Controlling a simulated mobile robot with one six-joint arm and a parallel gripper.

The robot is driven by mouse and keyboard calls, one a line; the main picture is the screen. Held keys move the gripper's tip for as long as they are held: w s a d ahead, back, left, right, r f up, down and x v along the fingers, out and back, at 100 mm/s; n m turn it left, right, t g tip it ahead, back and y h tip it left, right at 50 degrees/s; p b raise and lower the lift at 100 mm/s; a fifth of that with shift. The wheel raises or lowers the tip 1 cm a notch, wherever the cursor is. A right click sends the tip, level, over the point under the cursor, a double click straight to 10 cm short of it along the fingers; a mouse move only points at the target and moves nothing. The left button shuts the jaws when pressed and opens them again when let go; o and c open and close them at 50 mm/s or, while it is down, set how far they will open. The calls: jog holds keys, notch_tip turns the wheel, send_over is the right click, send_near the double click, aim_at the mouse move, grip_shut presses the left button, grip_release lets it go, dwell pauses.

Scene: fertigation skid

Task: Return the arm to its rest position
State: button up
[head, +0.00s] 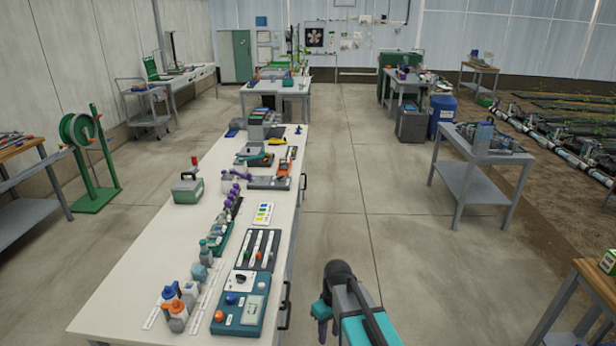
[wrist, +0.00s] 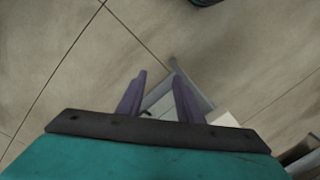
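My gripper (wrist: 159,88) shows in the wrist view with its two purple fingers apart. Nothing is held between them; the floor and part of a grey-and-white piece of furniture show beyond. In the head view my arm (head: 352,308), dark grey and teal, is folded at the bottom, just right of the long white bench.
The long white bench (head: 128,292) carries fertigation parts, bottles and panels along its right side. Concrete floor (head: 440,265) is open to the right. A grey cart (head: 478,186) and a wooden-topped table (head: 592,285) stand at right, a green hose reel (head: 82,132) at left.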

jog(key=s+d+f+m, duration=0.4)
jog(key=s+d+m, duration=0.3)
jog(key=d, duration=0.4)
jog(key=s+f+g+b, duration=0.5)
jog(key=s+f+b, duration=0.6)
jog(key=s+f, duration=1.4)
notch_tip(320, 180, down, 4)
jog(key=shift+a+r+h, duration=0.2)
jog(key=shift+a+h, duration=0.05)
jog(key=shift+h, duration=0.05)
jog(key=shift+a, duration=0.1)
